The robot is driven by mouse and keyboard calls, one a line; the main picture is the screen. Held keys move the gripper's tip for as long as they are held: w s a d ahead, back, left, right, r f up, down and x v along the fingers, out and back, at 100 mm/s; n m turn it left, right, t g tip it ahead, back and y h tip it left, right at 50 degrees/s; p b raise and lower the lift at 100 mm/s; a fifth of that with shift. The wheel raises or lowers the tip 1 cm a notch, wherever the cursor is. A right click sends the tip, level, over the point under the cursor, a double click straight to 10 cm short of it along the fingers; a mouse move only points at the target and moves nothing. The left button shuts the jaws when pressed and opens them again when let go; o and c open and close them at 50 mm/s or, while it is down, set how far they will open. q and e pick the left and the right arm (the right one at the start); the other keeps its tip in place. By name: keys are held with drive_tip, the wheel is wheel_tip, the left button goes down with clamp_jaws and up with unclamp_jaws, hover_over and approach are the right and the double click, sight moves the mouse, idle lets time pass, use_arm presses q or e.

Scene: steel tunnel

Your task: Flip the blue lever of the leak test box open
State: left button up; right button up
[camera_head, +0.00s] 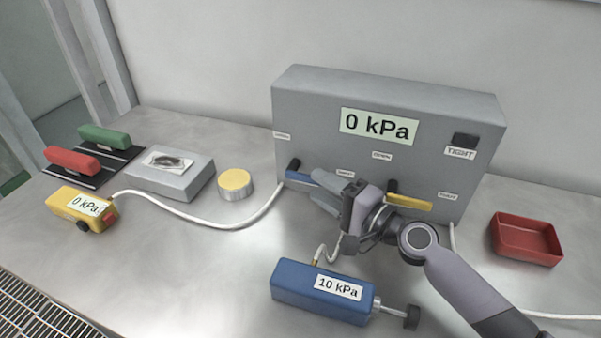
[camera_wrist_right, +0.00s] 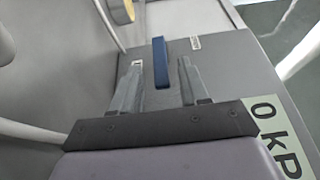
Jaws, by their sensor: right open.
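The leak test box (camera_head: 300,115) is a grey box with a "0 kPa" display, standing at the back of the bench. Its blue lever (camera_head: 299,177) sticks out low on the left of the front face, partly behind my gripper in the head view. My right gripper (camera_head: 317,190) is open and reaches in from the right. In the right wrist view the blue lever (camera_wrist_right: 160,62) lies between the two open fingertips, with a visible gap on each side. A yellow lever (camera_head: 409,202) sits further right on the box. My left gripper is not in view.
A blue pump (camera_head: 290,285) reading "10 kPa" lies in front of the box, near my right arm. A red tray (camera_head: 525,238) is at the right. A yellow gauge (camera_head: 65,200), white hoses, a knurled cap (camera_head: 236,184) and a grey block (camera_head: 165,180) are at the left.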

sight(312, 182)
drive_tip(key=shift+b+x, duration=0.4)
drive_tip(key=shift+x, duration=2.3)
clamp_jaws()
